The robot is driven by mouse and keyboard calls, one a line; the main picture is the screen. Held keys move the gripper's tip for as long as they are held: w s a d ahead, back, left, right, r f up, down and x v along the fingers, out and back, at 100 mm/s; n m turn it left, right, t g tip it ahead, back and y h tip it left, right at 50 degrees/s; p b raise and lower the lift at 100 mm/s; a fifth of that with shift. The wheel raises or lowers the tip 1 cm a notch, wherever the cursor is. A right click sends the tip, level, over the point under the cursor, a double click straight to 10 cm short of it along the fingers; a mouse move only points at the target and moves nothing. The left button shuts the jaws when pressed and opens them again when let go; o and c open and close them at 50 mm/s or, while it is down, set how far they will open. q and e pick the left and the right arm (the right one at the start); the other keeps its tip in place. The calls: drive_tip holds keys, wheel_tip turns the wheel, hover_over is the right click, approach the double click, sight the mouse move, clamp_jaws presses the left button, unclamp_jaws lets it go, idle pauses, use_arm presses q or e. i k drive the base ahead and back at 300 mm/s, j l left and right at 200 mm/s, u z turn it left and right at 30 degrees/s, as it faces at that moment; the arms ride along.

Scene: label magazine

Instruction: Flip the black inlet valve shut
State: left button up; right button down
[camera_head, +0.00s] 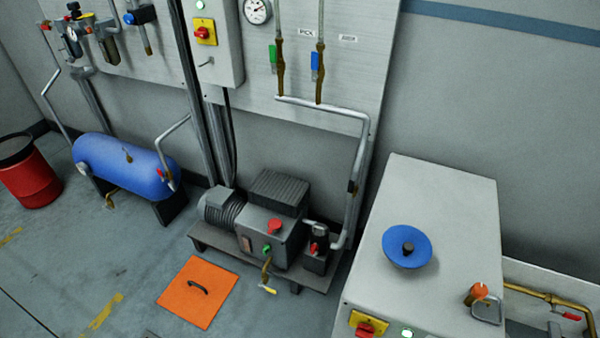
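A small black piece (352,187), which looks like the black inlet valve, sits on the grey vertical pipe (357,160) to the right of the pump. It is too small and dark to tell which way its handle points. The pipe bends down from the wall panel and runs to the pump unit (270,235) on the floor. Neither of my grippers shows in the head view.
An orange floor plate (198,292) lies before the pump. A grey cabinet (440,195) with a blue disc (407,247) stands at right. A blue tank (125,163) and a red bin (30,178) are at left. Green (273,57) and blue (315,63) valve handles hang on the panel.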

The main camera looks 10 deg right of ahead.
sight(351, 182)
drive_tip(key=i+j, duration=0.15)
drive_tip(key=j, duration=0.2)
drive_tip(key=i+j, duration=0.15)
drive_tip(key=j, duration=0.2)
drive_tip(key=i+j, duration=0.15)
drive_tip(key=j, duration=0.15)
drive_tip(key=i+j, duration=0.15)
drive_tip(key=j, duration=0.2)
drive_tip(key=i+j, duration=0.15)
drive_tip(key=j, duration=0.2)
